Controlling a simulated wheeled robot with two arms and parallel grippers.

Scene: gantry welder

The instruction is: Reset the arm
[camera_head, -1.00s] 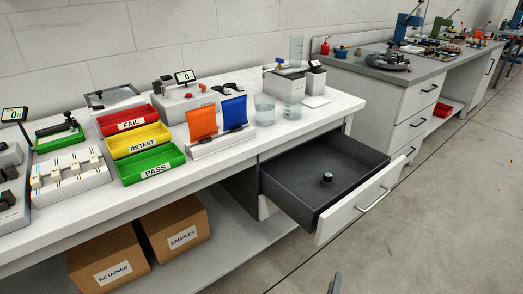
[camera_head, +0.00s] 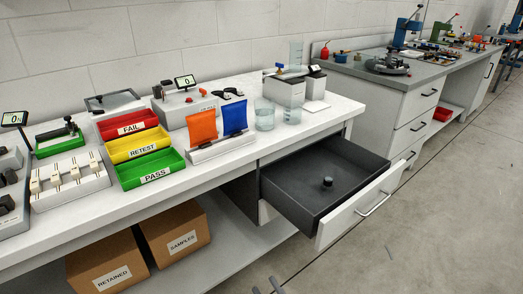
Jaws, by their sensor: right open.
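My right gripper (camera_head: 266,288) shows only as two dark fingertips at the bottom edge of the head view. The fingertips are apart with nothing between them, over the floor in front of the bench. The rest of my right arm is out of the picture. My left gripper is not in view. The open grey drawer (camera_head: 290,208) is to the right of and above my right gripper in the picture, apart from it. A small dark cylindrical object (camera_head: 327,183) stands inside the drawer.
The white bench (camera_head: 225,171) holds red (camera_head: 125,123), yellow (camera_head: 135,145) and green (camera_head: 146,169) trays, plus orange (camera_head: 202,127) and blue (camera_head: 234,117) pouches. Cardboard boxes (camera_head: 105,262) sit on the lower shelf. The drawer front (camera_head: 350,215) juts over the aisle. The floor at right is clear.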

